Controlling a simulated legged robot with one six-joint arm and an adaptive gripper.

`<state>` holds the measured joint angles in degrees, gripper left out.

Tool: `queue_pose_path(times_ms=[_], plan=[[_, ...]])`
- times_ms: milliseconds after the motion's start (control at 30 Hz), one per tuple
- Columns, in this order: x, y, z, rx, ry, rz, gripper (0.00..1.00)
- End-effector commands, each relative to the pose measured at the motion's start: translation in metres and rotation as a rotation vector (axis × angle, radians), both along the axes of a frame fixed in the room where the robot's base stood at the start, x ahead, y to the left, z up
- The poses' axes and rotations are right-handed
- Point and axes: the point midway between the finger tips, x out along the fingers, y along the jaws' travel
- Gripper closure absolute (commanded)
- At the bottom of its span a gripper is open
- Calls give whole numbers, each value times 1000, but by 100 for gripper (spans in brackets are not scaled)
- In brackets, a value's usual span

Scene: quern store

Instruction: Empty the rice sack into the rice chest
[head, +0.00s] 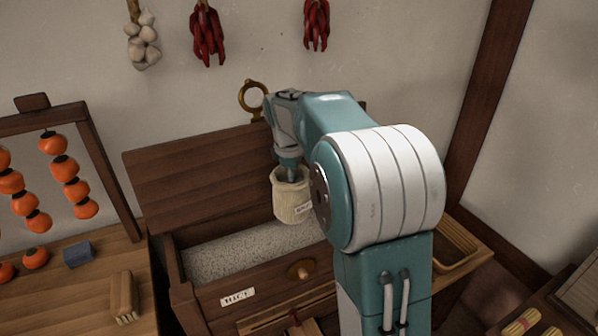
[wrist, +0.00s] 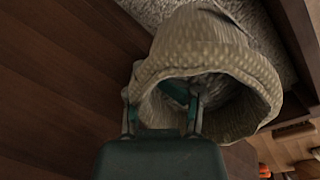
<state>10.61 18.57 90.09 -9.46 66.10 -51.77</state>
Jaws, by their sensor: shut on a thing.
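The rice sack (head: 292,203), small, cream-coloured and labelled, hangs about upright over the rice chest (head: 285,275). The chest's lid (head: 200,180) stands open at the back, and pale grains (head: 230,250) lie inside. My gripper (head: 290,172) is shut on the sack's rim from above. In the wrist view the sack (wrist: 250,70) shows its open mouth, with one finger of my gripper (wrist: 163,108) inside the rim and the other outside. How much rice the sack holds cannot be told. My arm hides the chest's right part in the head view.
A wooden rack with orange fruit (head: 60,168) stands at the left, by a table with a blue block (head: 78,254) and a brush (head: 124,297). A tray (head: 458,250) is right of my arm. Garlic (head: 143,40) and red chillies (head: 207,35) hang on the wall.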

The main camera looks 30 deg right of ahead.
Motion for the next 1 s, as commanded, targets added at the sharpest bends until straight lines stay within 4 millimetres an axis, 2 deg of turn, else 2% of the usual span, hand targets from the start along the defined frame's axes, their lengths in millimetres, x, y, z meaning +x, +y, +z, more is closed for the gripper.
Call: queue_pose_path(times_ms=[67, 400, 867, 1000], plan=[[0, -1, -4, -9, 0, 1, 100], [1, -11, 10, -314, -53, 4, 100], [1, -8, 13, -696, -122, 6, 100], [1, -5, 7, -820, -142, 7, 100]])
